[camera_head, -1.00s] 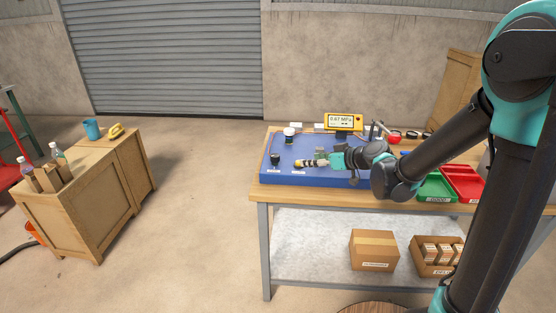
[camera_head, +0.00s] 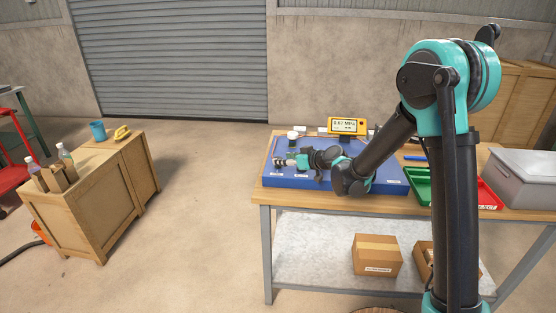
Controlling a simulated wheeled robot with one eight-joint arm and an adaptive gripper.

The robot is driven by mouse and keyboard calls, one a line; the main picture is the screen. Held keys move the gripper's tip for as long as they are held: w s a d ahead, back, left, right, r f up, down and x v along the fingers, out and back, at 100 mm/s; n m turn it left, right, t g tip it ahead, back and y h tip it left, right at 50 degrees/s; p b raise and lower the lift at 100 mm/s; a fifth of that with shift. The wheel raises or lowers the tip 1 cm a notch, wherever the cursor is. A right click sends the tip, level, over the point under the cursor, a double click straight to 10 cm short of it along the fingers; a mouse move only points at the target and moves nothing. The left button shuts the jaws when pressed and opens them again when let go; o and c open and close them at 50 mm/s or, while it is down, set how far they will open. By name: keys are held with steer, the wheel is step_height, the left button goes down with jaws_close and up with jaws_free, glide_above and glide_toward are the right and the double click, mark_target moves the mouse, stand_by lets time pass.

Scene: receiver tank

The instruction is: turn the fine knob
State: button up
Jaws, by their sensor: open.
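The blue panel (camera_head: 388,186) lies on the workbench and carries the task's fittings. A small white label (camera_head: 277,174) is at its front left, with another label (camera_head: 301,176) to the right. My gripper (camera_head: 280,161) is open and low over the panel's left side, just behind the left label. The small black knob seen there earlier is now hidden or merged with the gripper tips; I cannot tell whether they touch it. A white-topped round part (camera_head: 293,135) stands behind the gripper. The yellow gauge (camera_head: 347,126) appears to read 0.67 MPa.
A green tray (camera_head: 417,186) and a red tray (camera_head: 488,197) sit right of the panel, partly behind my arm. A grey box (camera_head: 524,178) stands at the bench's right. A wooden crate (camera_head: 90,205) is at left, with clear floor between.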

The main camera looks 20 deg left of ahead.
mark_target(278, 158)
steer(key=shift+x, duration=2.15)
steer(key=c, duration=1.2)
steer(key=shift+o, duration=0.2)
steer(key=shift+s, duration=0.1)
steer(key=shift+m+t+h, duration=0.4)
steer(key=shift+m+t, duration=0.3)
steer(key=shift+m+t+h, duration=2.1)
steer(key=shift+m+h, duration=0.3)
steer(key=shift+m, duration=0.3)
steer(key=m+h, duration=0.2)
steer(key=m+t+h, duration=0.1)
steer(key=m+h, duration=0.1)
steer(key=shift+t+h, duration=0.3)
steer(key=shift+h, duration=0.1)
steer(key=shift+d+m+h, duration=0.1)
steer(key=shift+m+h, duration=1)
steer(key=shift+m, duration=0.2)
steer(key=shift+h, duration=0.3)
